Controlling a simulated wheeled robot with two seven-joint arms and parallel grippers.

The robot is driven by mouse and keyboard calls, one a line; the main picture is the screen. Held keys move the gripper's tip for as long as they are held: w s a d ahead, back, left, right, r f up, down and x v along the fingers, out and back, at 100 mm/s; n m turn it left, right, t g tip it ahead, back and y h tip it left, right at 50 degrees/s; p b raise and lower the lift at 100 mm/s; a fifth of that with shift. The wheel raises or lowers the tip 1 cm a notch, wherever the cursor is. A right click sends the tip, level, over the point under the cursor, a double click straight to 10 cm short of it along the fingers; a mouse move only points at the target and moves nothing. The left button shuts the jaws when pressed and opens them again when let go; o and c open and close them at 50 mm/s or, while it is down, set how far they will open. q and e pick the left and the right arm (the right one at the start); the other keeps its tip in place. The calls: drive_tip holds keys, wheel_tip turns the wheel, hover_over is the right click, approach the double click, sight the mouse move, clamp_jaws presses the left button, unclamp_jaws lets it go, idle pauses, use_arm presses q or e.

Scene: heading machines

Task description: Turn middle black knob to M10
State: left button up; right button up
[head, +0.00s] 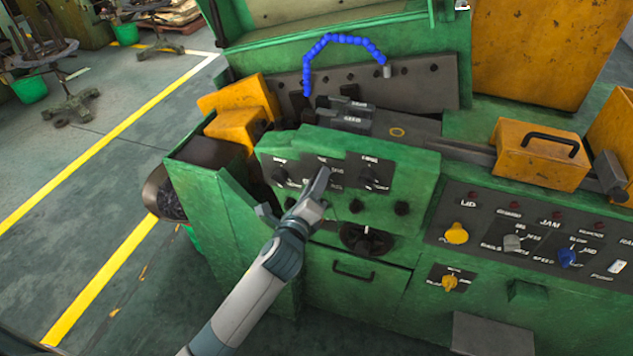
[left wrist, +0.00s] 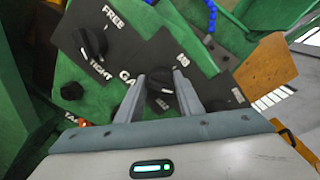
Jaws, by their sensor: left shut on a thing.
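The middle black knob (left wrist: 160,82) sits on the dark label panel of the green machine. In the left wrist view it is between the two fingers of my left gripper (left wrist: 171,85), which is shut on it. In the head view my left gripper (head: 318,184) reaches the panel and hides most of this knob. White marks stand around the knob, but they are too small and blurred to read for certain, and the pointer's setting is unclear. My right gripper is out of view.
Another black knob (left wrist: 92,42), marked FREE and TIGHT, is at the left in the wrist view. A right-hand black knob (head: 374,177) is on the same panel. A black handwheel (head: 366,240) is below. A blue hose (head: 340,38) arches above.

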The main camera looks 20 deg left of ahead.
use_arm(q)
drive_tip(key=shift+r, duration=0.1)
drive_tip(key=o, duration=1)
drive_tip(key=s+b, duration=0.6)
drive_tip(key=s, duration=1.1)
drive_tip(key=shift+s+r, duration=0.2)
drive_tip(key=shift+r, duration=0.25)
